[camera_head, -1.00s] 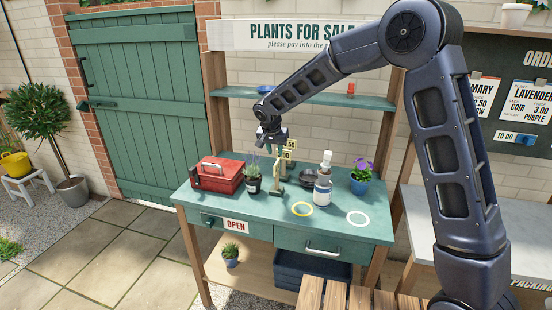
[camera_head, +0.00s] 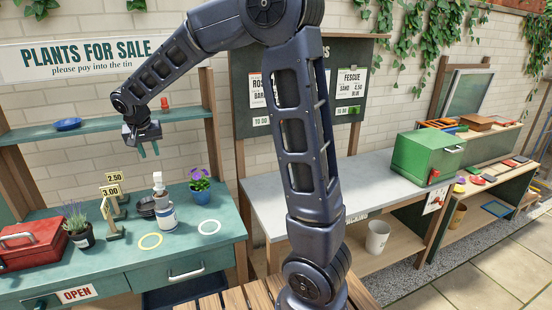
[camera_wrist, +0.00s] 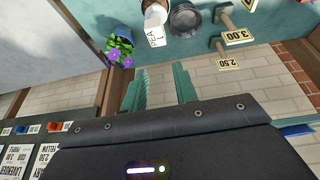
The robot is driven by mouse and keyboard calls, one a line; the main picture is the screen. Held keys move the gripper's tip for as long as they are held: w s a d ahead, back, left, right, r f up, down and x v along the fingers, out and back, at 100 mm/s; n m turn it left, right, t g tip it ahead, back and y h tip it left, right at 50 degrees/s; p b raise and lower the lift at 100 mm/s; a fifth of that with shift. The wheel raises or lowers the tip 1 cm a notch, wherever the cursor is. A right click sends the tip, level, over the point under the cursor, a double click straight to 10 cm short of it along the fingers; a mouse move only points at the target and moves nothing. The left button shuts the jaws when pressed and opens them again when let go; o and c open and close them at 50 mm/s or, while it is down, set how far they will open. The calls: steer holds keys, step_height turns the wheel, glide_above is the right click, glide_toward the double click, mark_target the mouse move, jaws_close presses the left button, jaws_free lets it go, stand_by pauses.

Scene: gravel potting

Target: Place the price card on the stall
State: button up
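My gripper (camera_head: 147,149) is in the air above the table, near the shelf's height, above the bottle. Its two green fingers (camera_wrist: 160,90) are apart with nothing between them.
A grey bench (camera_head: 280,205) carries a green box (camera_head: 425,158).

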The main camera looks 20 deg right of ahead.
steer(key=s+d+r, duration=0.3)
steer(key=s+d, duration=0.2)
steer(key=d, duration=0.7)
steer(key=s+d+r, duration=0.3)
steer(key=s+d, duration=0.2)
steer(key=d, duration=0.6)
steer(key=s+d+f, duration=0.3)
steer(key=s+d, duration=0.9)
steer(key=s, duration=0.4)
steer(key=shift+s, duration=0.35)
steer(key=shift+d+f, duration=0.1)
